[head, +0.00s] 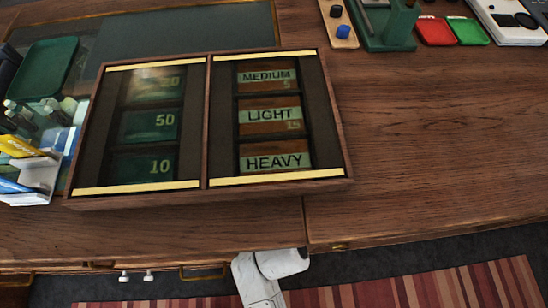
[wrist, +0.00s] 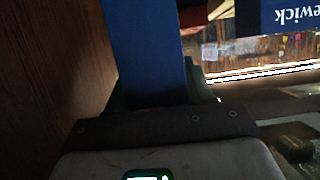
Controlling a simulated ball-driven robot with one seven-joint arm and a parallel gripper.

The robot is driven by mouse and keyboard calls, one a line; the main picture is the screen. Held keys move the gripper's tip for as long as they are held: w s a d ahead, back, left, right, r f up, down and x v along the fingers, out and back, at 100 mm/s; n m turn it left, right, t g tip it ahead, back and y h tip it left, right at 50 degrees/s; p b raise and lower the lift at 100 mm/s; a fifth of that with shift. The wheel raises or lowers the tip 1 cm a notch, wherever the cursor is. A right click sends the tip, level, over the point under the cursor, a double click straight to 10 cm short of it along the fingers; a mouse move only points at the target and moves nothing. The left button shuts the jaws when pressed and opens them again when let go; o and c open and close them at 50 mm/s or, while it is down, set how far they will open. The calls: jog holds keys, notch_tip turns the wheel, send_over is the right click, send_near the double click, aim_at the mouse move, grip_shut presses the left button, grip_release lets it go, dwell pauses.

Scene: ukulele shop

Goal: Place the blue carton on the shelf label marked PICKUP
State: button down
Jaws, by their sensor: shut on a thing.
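In the wrist view a tall plain blue carton (wrist: 146,50) stands between the dark green fingers of my gripper (wrist: 158,92). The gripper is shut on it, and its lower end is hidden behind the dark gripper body. A second dark blue thing with upside-down white lettering (wrist: 290,18) shows at the top right, apart from the held carton. The gripper and the held carton do not show in the head view. No label reading PICKUP can be made out in either view.
In the head view, a wooden case (head: 207,190) with labels MEDIUM, LIGHT and HEAVY lies on the wooden counter (head: 440,140). A white holder with yellow and blue packets (head: 38,178) is at left. Red (head: 434,31) and green (head: 467,31) trays are at top right. The counter's right side is clear.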

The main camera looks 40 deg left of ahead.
jog(key=shift+w+a, duration=0.2)
jog(key=shift+a, duration=0.1)
jog(key=shift+f+b, duration=0.5)
jog(key=shift+f, duration=1.25)
jog(key=shift+f, duration=0.1)
jog(key=shift+c, duration=2.2)
grip_release()
